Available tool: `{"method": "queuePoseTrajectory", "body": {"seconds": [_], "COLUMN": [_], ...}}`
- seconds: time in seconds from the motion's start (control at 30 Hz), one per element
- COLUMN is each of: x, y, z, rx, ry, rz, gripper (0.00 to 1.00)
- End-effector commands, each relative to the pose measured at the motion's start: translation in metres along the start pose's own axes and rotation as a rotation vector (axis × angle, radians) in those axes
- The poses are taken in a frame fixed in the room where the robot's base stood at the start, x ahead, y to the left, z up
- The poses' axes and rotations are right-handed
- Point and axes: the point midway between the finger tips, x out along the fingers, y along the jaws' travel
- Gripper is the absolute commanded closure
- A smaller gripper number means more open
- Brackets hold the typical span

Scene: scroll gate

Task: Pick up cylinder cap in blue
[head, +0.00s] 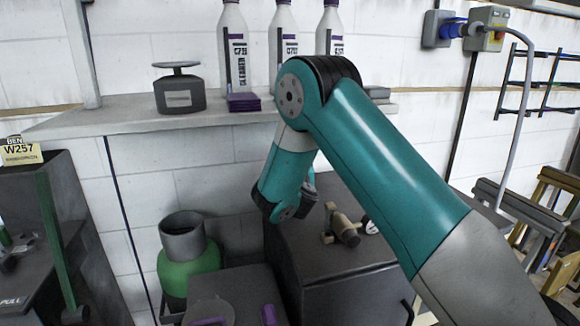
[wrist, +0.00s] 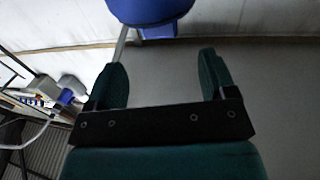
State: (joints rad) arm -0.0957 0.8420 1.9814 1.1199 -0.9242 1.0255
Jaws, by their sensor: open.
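A rounded blue object (wrist: 150,12), which looks like the blue cap, is at the top edge of the wrist view, cut off by the frame. It lies beyond my fingertips and is not between them. My gripper (wrist: 162,70) is open, with its two green fingers apart and nothing held. In the head view my own arm covers most of my gripper, and I see no blue cap there. A green gas cylinder (head: 188,268) with a grey collar (head: 183,237) stands at the lower left, away from my arm.
A shelf (head: 130,120) on the wall holds a dark scale-like jar (head: 179,92), purple items (head: 243,102) and white bottles (head: 234,45). A dark cabinet (head: 340,262) with a brass fitting (head: 343,228) on top stands below my arm. A blue plug (head: 452,29) sits on the wall.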

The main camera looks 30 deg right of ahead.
Motion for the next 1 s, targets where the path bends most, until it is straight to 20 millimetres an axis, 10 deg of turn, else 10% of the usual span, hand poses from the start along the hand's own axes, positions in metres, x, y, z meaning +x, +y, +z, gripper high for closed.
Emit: {"method": "queuePoseTrajectory", "body": {"seconds": [0.77, 1.0], "x": [0.063, 0.062], "y": [-0.001, -0.001], "z": [0.001, 0.001], "rx": [0.0, 0.0], "ry": [0.0, 0.0], "rz": [-0.001, -0.001], "gripper": [0.22, 0.75]}}
